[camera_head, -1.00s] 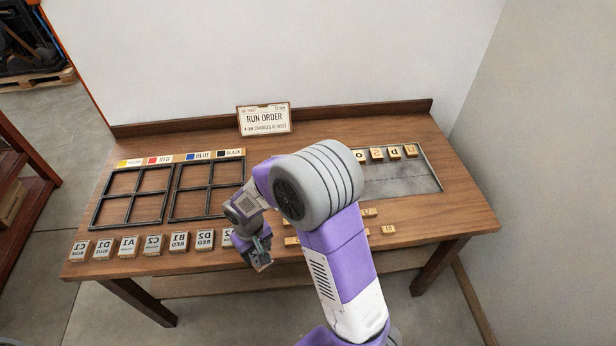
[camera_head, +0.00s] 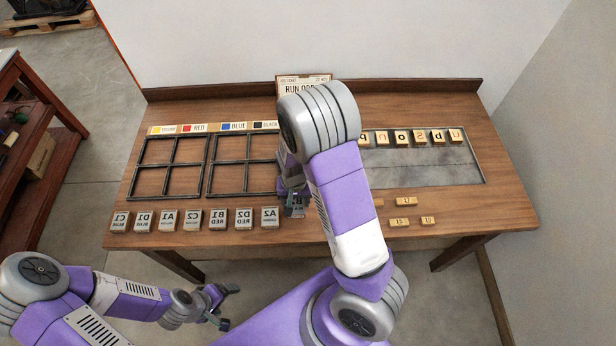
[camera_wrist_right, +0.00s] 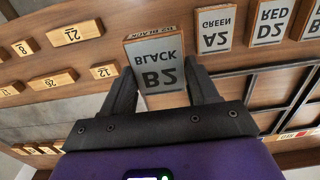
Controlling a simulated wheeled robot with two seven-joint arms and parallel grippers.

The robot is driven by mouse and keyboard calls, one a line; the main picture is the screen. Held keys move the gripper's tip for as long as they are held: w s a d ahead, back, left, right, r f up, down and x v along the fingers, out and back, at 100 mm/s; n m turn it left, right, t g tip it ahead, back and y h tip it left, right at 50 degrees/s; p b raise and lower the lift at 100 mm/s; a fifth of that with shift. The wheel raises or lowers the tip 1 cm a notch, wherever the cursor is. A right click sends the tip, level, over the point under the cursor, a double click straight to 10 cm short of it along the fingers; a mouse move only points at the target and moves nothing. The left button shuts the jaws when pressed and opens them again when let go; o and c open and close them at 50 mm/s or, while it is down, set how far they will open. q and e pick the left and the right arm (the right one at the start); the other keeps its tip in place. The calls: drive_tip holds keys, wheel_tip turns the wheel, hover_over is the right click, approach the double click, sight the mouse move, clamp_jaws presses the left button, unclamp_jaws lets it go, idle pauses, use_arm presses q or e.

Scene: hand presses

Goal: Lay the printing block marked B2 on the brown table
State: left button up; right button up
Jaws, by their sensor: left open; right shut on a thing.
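My right gripper (camera_wrist_right: 160,90) is shut on the printing block B2 (camera_wrist_right: 158,72), a wooden block with a grey face reading BLACK B2, upside down in the right wrist view. In the head view my right gripper (camera_head: 293,196) is partly hidden by my arm, over the front of the brown table (camera_head: 375,238), right of the row of blocks. Only a small part of block B2 (camera_head: 297,211) shows there. I cannot tell its exact height over the table. My left gripper (camera_head: 222,308) is open and empty, in front of the table at lower left.
A row of blocks runs along the front edge, with A2 (camera_head: 270,217) nearest my right gripper. Two dark frames (camera_head: 209,168) lie behind it. A grey tray (camera_head: 430,176) with letter pieces is at right; small numbered blocks (camera_head: 400,222) lie before it.

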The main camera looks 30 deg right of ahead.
sight(295, 201)
wheel_tip(295, 201, down, 4)
drive_tip(key=shift+w+r+b, duration=0.1)
drive_tip(key=shift+w+b, duration=0.05)
drive_tip(key=shift+b, duration=0.2)
drive_tip(key=shift+f, duration=0.6)
wheel_tip(295, 201, down, 4)
drive_tip(key=shift+r+b, duration=0.25)
drive_tip(key=shift+b, duration=0.15)
drive_tip(key=shift+r, duration=0.1)
drive_tip(key=o, duration=0.6)
drive_tip(key=shift+f, duration=0.25)
drive_tip(key=o, duration=0.5)
drive_tip(key=shift+r, duration=0.1)
